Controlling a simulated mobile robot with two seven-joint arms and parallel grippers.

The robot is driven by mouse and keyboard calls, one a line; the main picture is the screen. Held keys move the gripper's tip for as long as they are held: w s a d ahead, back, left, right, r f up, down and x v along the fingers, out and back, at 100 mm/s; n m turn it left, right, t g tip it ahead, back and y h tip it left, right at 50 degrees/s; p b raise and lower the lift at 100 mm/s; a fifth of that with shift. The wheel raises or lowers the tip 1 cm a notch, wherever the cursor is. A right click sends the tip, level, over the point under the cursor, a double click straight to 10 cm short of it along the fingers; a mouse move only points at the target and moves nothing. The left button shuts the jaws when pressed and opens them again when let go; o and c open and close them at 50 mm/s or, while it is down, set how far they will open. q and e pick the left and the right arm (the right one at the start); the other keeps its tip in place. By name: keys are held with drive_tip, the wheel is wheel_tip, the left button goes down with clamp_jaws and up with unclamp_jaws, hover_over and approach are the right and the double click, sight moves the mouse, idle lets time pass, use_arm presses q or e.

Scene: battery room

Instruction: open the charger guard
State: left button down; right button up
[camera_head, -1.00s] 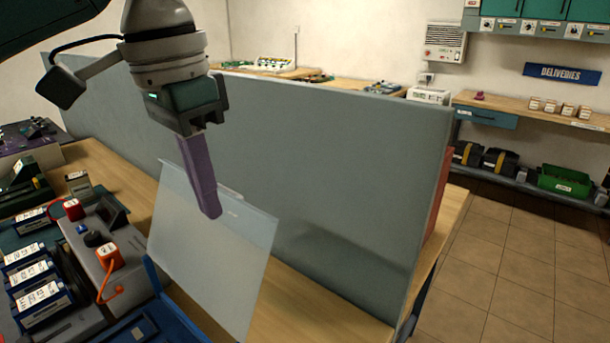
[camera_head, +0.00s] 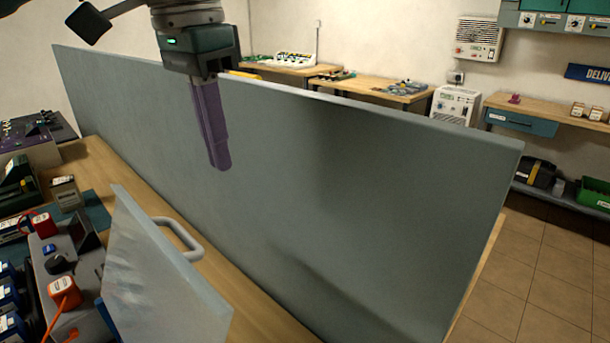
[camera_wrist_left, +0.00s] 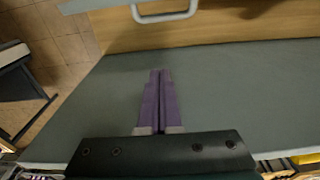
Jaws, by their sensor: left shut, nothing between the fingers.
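The charger guard is a pale, cloudy panel (camera_head: 160,270) at the lower left of the head view, standing steeply raised and tilted beside the charger (camera_head: 65,265). Its grey handle (camera_head: 190,240) sticks out on the side facing the grey partition. The handle also shows at the top of the left wrist view (camera_wrist_left: 165,15). My left gripper (camera_head: 222,166) is shut and empty, its purple fingers pointing down, above and to the right of the guard, apart from the handle. The fingers also show in the wrist view (camera_wrist_left: 160,75). My right gripper is not in view.
A long grey partition (camera_head: 330,190) stands behind the wooden bench (camera_head: 255,300), close to my left gripper. Blue batteries (camera_head: 10,295) and orange and red plugs (camera_head: 64,292) crowd the bench at left. Open tiled floor (camera_head: 545,275) lies at right.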

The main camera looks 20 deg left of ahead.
sight(163, 236)
use_arm(q)
drive_tip(key=s+a+f+p, duration=0.1)
drive_tip(key=s+f+p, duration=0.2)
drive_tip(key=f, duration=0.5)
drive_tip(key=shift+s+f+p, duration=0.25)
drive_tip(key=shift+p, duration=0.4)
drive_tip(key=shift+a, duration=0.1)
drive_tip(key=shift+t+h, duration=0.3)
drive_tip(key=shift+t, duration=0.4)
drive_tip(key=s+r+p, duration=0.1)
drive_tip(key=p, duration=0.1)
drive_tip(key=s+a+r+p, duration=0.1)
drive_tip(key=p, duration=0.1)
drive_tip(key=s+r+p, duration=0.1)
drive_tip(key=s+p, duration=0.1)
drive_tip(key=p, duration=0.1)
drive_tip(key=shift+a, duration=0.35)
drive_tip(key=shift+s+f, duration=0.1)
drive_tip(key=shift+f, duration=0.05)
